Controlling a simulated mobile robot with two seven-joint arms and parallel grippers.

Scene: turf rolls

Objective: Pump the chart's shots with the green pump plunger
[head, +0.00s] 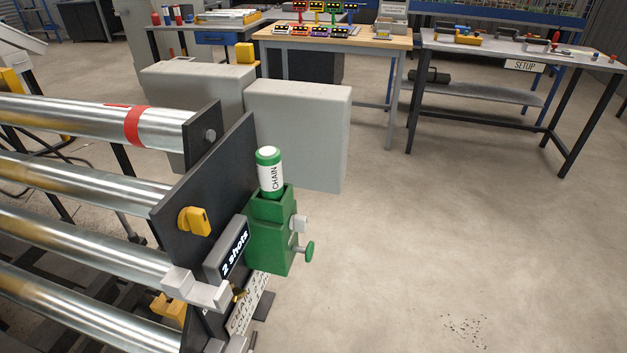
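The green pump (270,232) is fixed at the end of the roller machine, beside its dark end plate (222,180). A white bottle with green bands, labelled CHAIN (270,175), stands upright in its top. The green plunger knob (309,251) sticks out from the pump's right side, low down, below a pale stub (299,224). A grey display (229,252) left of the pump reads "2 shots". The chart (248,307), a pale plate with black lettering, is below the pump, partly hidden; only "CHAIN" is partly legible.
Steel rollers (80,180) fill the left side. A yellow knob (194,221) is on the end plate. Grey cabinets (297,132) stand behind the pump. A wooden-topped bench (334,40) and a SETUP table (513,53) are farther back. The floor on the right is clear.

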